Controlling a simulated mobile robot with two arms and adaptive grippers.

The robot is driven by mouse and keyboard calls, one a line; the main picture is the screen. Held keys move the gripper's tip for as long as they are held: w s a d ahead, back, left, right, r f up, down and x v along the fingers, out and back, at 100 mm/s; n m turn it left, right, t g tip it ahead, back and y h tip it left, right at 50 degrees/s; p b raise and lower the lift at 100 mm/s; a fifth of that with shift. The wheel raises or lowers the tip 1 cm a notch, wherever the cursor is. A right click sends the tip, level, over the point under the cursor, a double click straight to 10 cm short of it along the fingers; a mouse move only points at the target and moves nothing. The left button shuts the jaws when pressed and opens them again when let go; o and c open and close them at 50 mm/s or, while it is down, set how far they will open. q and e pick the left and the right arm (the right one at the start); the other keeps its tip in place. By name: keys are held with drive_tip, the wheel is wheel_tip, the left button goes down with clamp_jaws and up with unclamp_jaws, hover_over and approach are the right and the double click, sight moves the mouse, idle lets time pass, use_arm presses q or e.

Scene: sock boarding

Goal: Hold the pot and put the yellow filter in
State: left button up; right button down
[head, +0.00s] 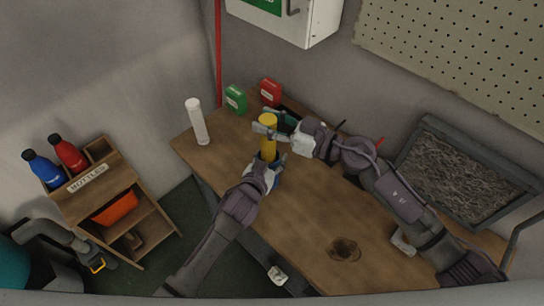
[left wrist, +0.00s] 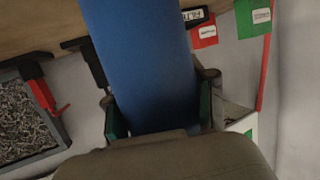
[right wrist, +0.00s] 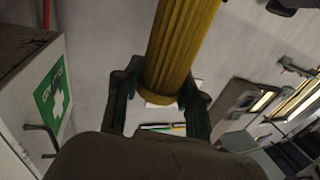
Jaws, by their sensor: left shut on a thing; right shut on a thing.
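The yellow filter (head: 268,146) is a ribbed cylinder, and it fills the upper middle of the right wrist view (right wrist: 180,45). My right gripper (head: 270,125) is shut on it near its top end in the head view. The pot is a blue cylinder (left wrist: 145,55) in the left wrist view. My left gripper (head: 268,168) is shut around it. In the head view the pot is mostly hidden by the left gripper, directly below the filter's lower end. Whether the filter's end is inside the pot or just above it, I cannot tell.
A white cylinder (head: 197,121) stands at the table's left corner. A bottle shelf (head: 112,200) is on the left.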

drive_tip(key=c, duration=0.6)
unclamp_jaws()
drive_tip(key=v, duration=1.2)
use_arm(q)
drive_tip(key=o, duration=1.3)
